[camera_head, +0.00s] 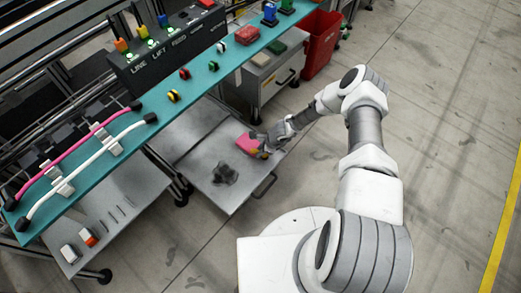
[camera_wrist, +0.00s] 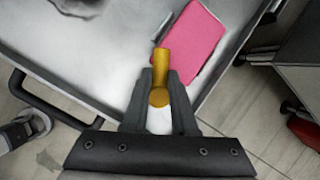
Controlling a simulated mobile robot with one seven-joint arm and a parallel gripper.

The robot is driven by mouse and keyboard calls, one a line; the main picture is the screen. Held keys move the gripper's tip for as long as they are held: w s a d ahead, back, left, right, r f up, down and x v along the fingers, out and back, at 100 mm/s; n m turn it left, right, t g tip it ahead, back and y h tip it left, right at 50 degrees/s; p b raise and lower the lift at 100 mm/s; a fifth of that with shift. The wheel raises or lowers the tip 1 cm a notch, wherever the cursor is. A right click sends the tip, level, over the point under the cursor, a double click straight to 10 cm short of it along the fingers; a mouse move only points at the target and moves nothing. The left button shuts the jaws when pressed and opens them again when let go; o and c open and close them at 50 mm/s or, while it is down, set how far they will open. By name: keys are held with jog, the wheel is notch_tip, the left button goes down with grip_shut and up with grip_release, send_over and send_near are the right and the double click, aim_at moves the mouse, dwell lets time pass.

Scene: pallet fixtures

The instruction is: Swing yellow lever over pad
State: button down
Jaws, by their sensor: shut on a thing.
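The yellow lever (camera_wrist: 161,62) is a short yellow-orange bar between my fingers in the wrist view. My gripper (camera_wrist: 160,97) is shut on it, and the fingers hide its sides. The pink pad (camera_wrist: 196,42) lies flat on the grey cart top, just beyond and right of the lever. The lever's far end shows against the pad's near left edge; I cannot tell its height above it. In the head view my gripper (camera_head: 259,142) is at the cart's right side, partly covering the pink pad (camera_head: 247,144), with a bit of yellow beside it.
The grey cart (camera_head: 205,165) has a dark lump (camera_head: 225,174) on top and a handle (camera_head: 265,186) on its near right side. A teal bench (camera_head: 195,85) with switches and hoses runs behind. A red bin (camera_head: 320,45) stands at the back. Floor at right is clear.

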jog(key=shift+p, duration=0.35)
jog(key=m+p, duration=0.2)
jog(key=shift+w+r+m+t+h, duration=0.15)
jog(key=shift+m+t+h, duration=0.25)
jog(key=shift+w+d+m+t+h+p, duration=0.1)
jog(key=shift+w+m+t+h+p, duration=0.15)
jog(key=shift+m+p, duration=0.45)
jog(key=shift+w+d+m+t+h+p, duration=0.15)
jog(key=shift+m+h+p, duration=0.2)
jog(key=shift+m, duration=0.55)
jog(key=c, duration=0.7)
grip_release()
jog(key=shift+s+a, duration=0.1)
jog(key=p+v, duration=0.7)
jog(key=v, duration=1)
jog(key=shift+r, duration=0.1)
